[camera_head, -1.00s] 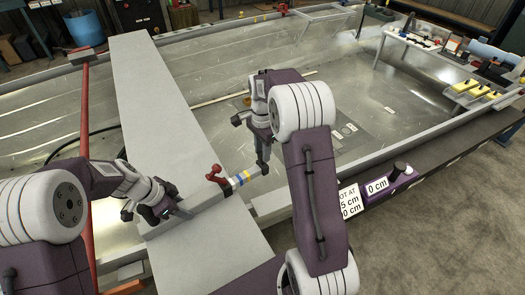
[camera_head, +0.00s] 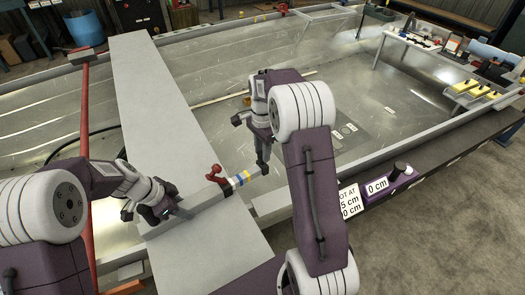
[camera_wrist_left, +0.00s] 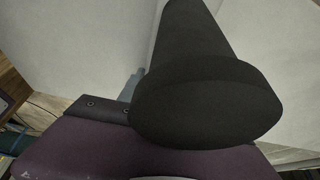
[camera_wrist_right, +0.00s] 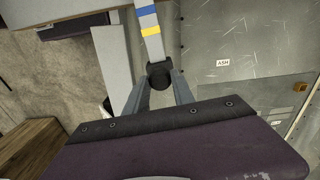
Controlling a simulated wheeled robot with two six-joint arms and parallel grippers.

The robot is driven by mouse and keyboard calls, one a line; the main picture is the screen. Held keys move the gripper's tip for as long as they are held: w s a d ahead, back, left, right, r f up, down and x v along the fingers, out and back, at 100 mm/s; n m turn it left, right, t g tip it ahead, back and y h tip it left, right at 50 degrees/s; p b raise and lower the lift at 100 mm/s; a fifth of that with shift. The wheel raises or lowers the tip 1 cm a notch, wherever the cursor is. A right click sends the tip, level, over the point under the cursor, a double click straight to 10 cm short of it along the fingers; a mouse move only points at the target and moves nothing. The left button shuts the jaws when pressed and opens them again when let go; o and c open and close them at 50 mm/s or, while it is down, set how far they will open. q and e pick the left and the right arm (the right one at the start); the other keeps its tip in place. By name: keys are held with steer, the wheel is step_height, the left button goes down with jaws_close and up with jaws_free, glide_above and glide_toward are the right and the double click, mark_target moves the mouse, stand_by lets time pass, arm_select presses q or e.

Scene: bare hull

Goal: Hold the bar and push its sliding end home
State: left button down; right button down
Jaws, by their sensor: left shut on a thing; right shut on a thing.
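The bar (camera_head: 207,197) is a grey square beam lying slantwise over the wide grey plank. A red lever (camera_head: 216,174) stands up near its right end. My right gripper (camera_head: 263,167) is shut on the tip of the sliding end. The right wrist view shows the banded sliding end (camera_wrist_right: 150,32) and a dark round tip between the fingers. In the left wrist view a large dark shape hides the grip.
The wide grey plank (camera_head: 150,110) crosses the open metal hull (camera_head: 345,85). A red post (camera_head: 85,150) stands at the left. Yellow blocks (camera_head: 465,86) lie on the far right bench.

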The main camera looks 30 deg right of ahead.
arm_select(q)
steer(key=shift+d, duration=0.1)
arm_select(e)
glide_above(236, 179)
steer(key=shift+a, duration=0.1)
steer(key=c, duration=1.1)
jaws_free()
steer(key=shift+o, duration=0.2)
steer(key=shift+r, duration=0.25)
step_height(236, 179, up, 12)
steer(key=shift+f, duration=0.25)
